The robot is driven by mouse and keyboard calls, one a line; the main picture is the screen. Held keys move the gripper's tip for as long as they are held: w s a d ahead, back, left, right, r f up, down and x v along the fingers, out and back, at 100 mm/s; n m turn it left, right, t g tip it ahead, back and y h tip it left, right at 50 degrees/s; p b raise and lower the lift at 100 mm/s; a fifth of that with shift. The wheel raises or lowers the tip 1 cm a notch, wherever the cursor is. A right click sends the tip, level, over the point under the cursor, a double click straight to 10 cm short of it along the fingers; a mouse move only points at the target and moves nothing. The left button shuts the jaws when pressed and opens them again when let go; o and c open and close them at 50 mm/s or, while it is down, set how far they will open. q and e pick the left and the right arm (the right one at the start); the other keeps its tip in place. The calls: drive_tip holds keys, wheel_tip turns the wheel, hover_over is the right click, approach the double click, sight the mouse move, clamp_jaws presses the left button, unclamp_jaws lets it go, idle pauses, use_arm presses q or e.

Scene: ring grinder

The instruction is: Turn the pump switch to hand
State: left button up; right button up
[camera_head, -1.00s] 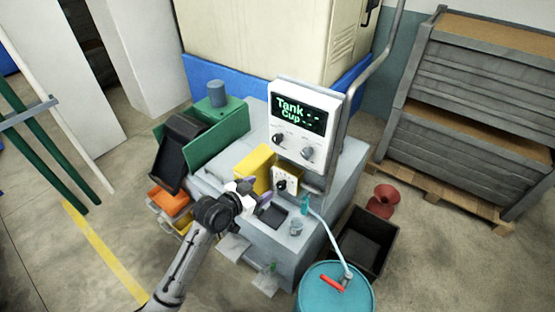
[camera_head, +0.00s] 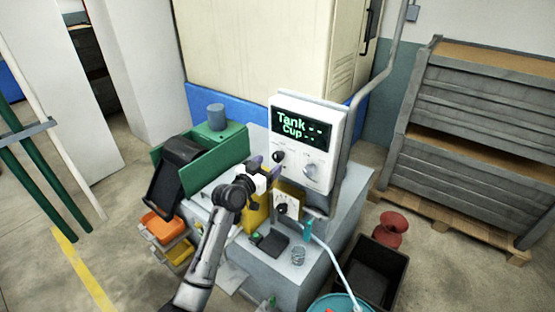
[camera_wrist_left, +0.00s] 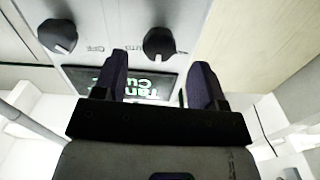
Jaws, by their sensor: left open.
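A white control panel (camera_head: 318,115) has a dark screen reading "Tank" and "Cup" in green. Below the screen are a left dark knob (camera_head: 278,156) and a right grey knob (camera_head: 309,170). The labels are too small to tell which one is the pump switch. My left gripper (camera_head: 264,164) is open and empty, just left of and below the left knob. In the left wrist view the panel is upside down. The open gripper (camera_wrist_left: 160,72) has one knob (camera_wrist_left: 159,42) beyond and between its fingertips, apparently apart. The other knob (camera_wrist_left: 57,35) is farther left. My right gripper is not in view.
A small white panel with a black knob (camera_head: 283,209) sits below, by a yellow box (camera_head: 256,217). A black crate (camera_head: 374,275) is on the floor at right.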

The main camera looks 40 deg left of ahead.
sight(275, 160)
use_arm(q)
drive_tip(key=w, duration=0.3)
drive_tip(key=shift+w, duration=0.4)
drive_tip(key=shift+w+a+b, duration=0.1)
drive_tip(key=shift+w+b, duration=0.2)
drive_tip(key=shift+w, duration=0.55)
drive_tip(key=shift+c, duration=0.3)
drive_tip(key=c, duration=0.9)
drive_tip(key=shift+o, duration=0.2)
